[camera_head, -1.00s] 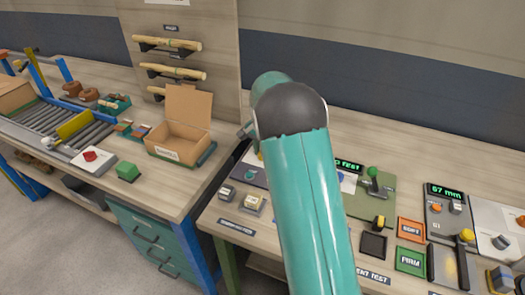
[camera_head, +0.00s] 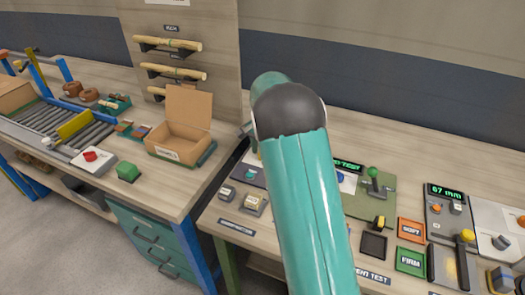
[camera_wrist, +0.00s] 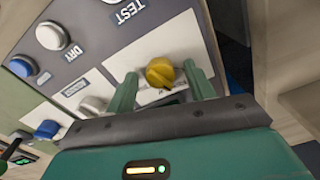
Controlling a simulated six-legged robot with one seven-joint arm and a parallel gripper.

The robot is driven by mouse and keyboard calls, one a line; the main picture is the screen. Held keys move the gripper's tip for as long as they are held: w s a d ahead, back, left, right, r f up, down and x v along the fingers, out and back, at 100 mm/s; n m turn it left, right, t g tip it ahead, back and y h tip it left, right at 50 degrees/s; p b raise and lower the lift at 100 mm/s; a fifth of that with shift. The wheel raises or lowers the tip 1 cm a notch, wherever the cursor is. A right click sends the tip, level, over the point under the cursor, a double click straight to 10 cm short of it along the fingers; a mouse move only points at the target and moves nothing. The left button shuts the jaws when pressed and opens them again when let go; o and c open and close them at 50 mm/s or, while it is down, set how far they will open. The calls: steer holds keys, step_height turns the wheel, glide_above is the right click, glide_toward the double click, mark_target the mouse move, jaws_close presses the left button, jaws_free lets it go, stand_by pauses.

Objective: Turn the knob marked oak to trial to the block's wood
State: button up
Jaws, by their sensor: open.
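In the wrist view, a yellow knob (camera_wrist: 160,72) sits on a white plate (camera_wrist: 178,42) of a dark grey panel. My gripper (camera_wrist: 162,78) is open, with one green finger on each side of the knob. I cannot tell whether either finger touches it. No label reading oak is legible, and the wood block cannot be made out. In the head view my teal arm hides my gripper and this knob.
The panel also has a white button (camera_wrist: 50,36) by the word DRY, the word TEST (camera_wrist: 128,12), and blue knobs (camera_wrist: 47,130) at the left. In the head view, an open cardboard box (camera_head: 183,135) stands on the left bench, and a green-lever panel (camera_head: 372,190) is right of my arm.

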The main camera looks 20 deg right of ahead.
steer(key=shift+r, duration=0.1)
step_height(320, 180, up, 14)
stand_by(0.5)
steer(key=shift+f, duration=0.2)
